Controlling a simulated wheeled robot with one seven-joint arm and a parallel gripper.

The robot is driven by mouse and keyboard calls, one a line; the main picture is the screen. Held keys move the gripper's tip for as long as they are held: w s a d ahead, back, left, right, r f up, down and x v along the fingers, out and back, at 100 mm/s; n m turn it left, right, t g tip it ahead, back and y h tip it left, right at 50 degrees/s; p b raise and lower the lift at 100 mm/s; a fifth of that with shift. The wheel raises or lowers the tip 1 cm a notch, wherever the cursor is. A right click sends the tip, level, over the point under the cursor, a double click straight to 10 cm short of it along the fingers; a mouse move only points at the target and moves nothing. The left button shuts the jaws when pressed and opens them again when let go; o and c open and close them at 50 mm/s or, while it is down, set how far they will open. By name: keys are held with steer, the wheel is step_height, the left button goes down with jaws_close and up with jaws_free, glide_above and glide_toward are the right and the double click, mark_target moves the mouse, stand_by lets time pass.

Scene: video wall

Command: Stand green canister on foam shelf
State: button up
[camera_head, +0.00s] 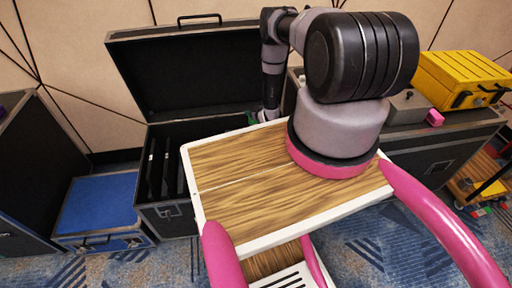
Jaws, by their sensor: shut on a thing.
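My gripper (268,115) is at the lower end of my arm, low in front of the open black case, and only its upper part shows above the edge of my wooden top. It is shut on the green canister (251,118), of which only a small green piece shows beside the gripper. My own top hides the rest of the canister and the fingertips. I cannot tell whether the canister is upright or touching anything. I cannot make out the foam shelf for certain; the inside of the open black case (190,80) is dark and partly hidden.
Dark upright panels (165,172) stand in the case's left part. A blue case (100,205) is on the carpet at left. At right, a yellow toolbox (463,78), a grey box (408,106) and a pink block (435,118) sit on a black case (440,150).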

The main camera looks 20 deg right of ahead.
step_height(320, 180, down, 11)
steer(key=shift+s+r, duration=0.15)
steer(key=shift+r, duration=0.05)
stand_by(0.4)
steer(key=shift+f, duration=0.2)
steer(key=o, duration=1.5)
steer(key=shift+r, duration=0.1)
steer(key=shift+s+r, duration=0.1)
steer(key=shift+r, duration=0.05)
steer(key=v, duration=1.1)
steer(key=shift+s, duration=0.4)
